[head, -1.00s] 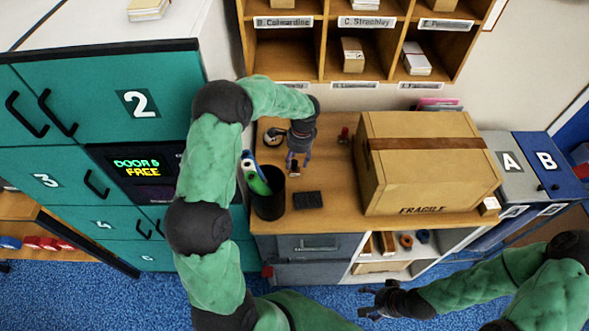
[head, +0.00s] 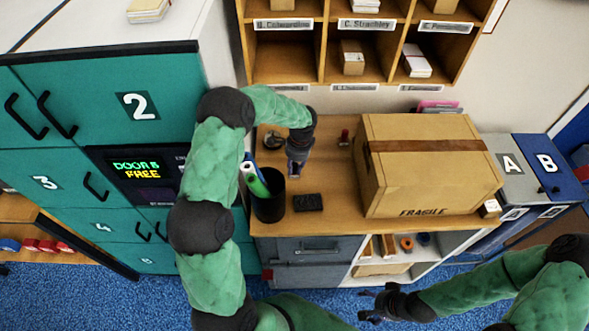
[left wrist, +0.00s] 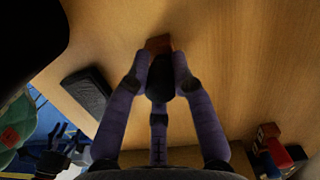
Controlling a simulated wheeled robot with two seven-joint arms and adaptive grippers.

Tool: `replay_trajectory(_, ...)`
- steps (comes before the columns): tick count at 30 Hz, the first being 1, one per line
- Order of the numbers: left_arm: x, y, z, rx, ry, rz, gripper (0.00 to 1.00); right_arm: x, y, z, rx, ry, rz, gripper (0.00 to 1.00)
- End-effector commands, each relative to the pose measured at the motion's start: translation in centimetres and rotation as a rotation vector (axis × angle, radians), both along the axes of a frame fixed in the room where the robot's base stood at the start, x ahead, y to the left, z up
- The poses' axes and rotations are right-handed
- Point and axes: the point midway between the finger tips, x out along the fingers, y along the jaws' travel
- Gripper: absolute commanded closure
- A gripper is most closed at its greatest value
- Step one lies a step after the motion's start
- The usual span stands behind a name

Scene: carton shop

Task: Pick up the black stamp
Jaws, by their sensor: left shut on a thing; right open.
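The black stamp has a dark rounded handle (left wrist: 160,88) and a reddish-brown base (left wrist: 158,44), seen in the left wrist view. My left gripper (head: 295,172) is shut on the stamp over the desk, its fingers on both sides of the handle. In the left wrist view the fingertips (left wrist: 160,72) press against the handle. In the head view the gripper mostly hides the stamp. I cannot tell whether its base touches the desk. My right gripper (head: 370,304) is open and empty, low in front of the desk, above the blue floor.
A black pad (head: 307,202) lies in front of the stamp; a black pen cup (head: 268,200) stands to the left. A large carton (head: 425,165) fills the desk's right side.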

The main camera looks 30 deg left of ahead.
Motion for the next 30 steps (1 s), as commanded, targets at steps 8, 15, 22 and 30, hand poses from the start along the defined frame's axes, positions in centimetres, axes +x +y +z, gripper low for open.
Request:
replay_trajectory(8, 0.0, 0.0, 1.7, 0.001, -0.001, 0.000, 1.00, 0.0, 0.0, 0.2, 0.000, 0.000, 0.000, 0.24)
replay_trajectory(15, -0.8, -2.0, 5.7, 0.000, -0.003, -0.004, 1.00, 0.0, 0.0, 0.5, 0.000, 0.000, 0.000, 0.24)
replay_trajectory(22, -2.8, -6.3, 10.0, -0.001, -0.001, -0.006, 1.00, 0.0, 0.0, 0.8, 0.000, 0.000, 0.000, 0.24)
replay_trajectory(30, -5.0, -10.9, 12.1, 0.000, -0.001, -0.003, 1.00, 0.0, 0.0, 0.9, 0.000, 0.000, 0.000, 0.24)
